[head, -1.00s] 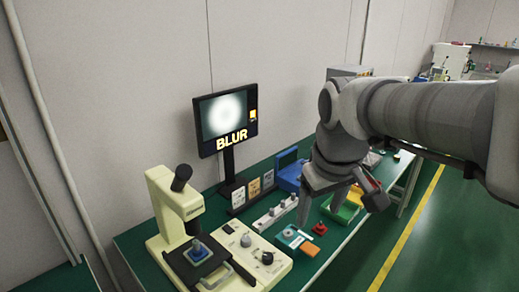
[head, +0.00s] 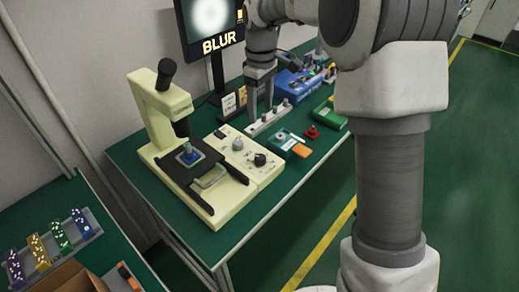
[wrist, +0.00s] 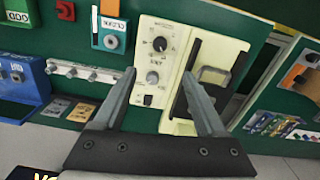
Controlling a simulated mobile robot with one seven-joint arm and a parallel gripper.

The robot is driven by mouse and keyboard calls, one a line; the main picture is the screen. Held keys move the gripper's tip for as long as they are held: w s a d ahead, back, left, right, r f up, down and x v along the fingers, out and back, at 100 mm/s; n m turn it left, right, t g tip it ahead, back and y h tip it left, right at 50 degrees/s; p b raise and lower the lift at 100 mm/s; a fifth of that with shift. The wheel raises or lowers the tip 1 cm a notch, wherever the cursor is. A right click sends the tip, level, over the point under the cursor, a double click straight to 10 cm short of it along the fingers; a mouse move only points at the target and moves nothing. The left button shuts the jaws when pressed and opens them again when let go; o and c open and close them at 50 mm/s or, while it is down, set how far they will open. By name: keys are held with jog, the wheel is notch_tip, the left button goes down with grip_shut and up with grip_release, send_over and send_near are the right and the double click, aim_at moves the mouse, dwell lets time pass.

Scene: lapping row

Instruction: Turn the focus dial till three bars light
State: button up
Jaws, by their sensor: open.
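The cream microscope (head: 165,105) stands on the green bench with its control panel (head: 222,157) at its right. The panel bears a pale grey dial (head: 238,143) and a black dial (head: 260,159); their labels are too small to read. In the wrist view the grey dial (wrist: 152,77) and black dial (wrist: 160,44) show between my fingers. My gripper (wrist: 159,73) is open and empty; in the head view it (head: 261,108) hangs beyond the panel, apart from both dials. The monitor (head: 210,25) shows a blurred white spot and "BLUR"; its small yellow bar indicator cannot be counted.
A side bench at lower left holds coloured blocks (head: 60,236). My arm hides the bench's right part.

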aim_at(260, 157)
notch_tip(260, 157, down, 18)
jog(key=b, duration=0.3)
jog(key=shift+w+r, duration=0.1)
jog(key=shift+r, duration=0.05)
grip_shut()
dwell(0.4)
